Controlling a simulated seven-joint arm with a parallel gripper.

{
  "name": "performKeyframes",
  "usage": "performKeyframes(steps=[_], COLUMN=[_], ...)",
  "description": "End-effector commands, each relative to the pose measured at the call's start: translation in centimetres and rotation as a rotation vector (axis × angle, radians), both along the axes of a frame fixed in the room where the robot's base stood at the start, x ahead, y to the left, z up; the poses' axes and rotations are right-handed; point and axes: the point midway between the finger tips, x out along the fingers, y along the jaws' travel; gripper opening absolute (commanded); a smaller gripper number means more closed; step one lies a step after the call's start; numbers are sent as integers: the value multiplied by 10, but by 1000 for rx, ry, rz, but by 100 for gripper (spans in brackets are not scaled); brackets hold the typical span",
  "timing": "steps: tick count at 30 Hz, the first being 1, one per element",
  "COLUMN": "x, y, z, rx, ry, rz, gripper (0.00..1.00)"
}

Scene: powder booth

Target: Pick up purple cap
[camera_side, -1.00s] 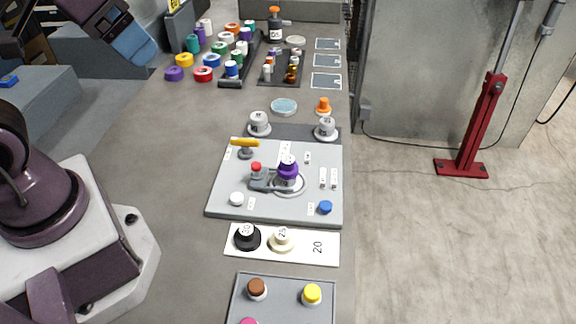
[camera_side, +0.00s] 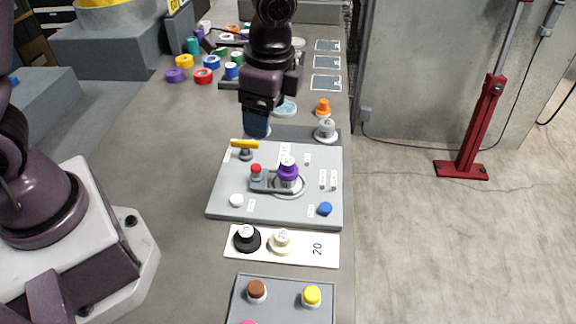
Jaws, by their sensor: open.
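The purple cap (camera_side: 288,170) stands upright, with a pale label on top, on a clamp fixture near the middle of the grey panel (camera_side: 225,200). A pale ring surrounds its base. My gripper (camera_side: 257,134) has blue fingers and points down beyond the panel's far edge, up and left of the cap in the picture. It is open, apart from the cap, and no held thing shows. The gap between its fingers is hard to make out. It hides the left grey knobbed piece behind it.
Close around the cap are a red knob (camera_side: 256,169), a yellow-handled lever (camera_side: 245,144), a white button (camera_side: 236,200) and a blue button (camera_side: 325,208). A grey knobbed piece (camera_side: 326,130) and an orange cap (camera_side: 323,107) stand beyond. Black (camera_side: 247,238) and cream (camera_side: 282,240) knobs sit nearer.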

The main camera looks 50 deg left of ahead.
Motion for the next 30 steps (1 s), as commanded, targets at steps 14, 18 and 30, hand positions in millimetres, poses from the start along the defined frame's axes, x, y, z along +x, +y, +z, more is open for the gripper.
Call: performKeyframes(steps=[14, 18, 30], x=[49, 47, 48], y=[-18, -14, -7], z=[-27, -50, -100], rx=[19, 18, 18], ry=[51, 55, 51], rz=[-607, -610, -607], gripper=[73, 73, 73])
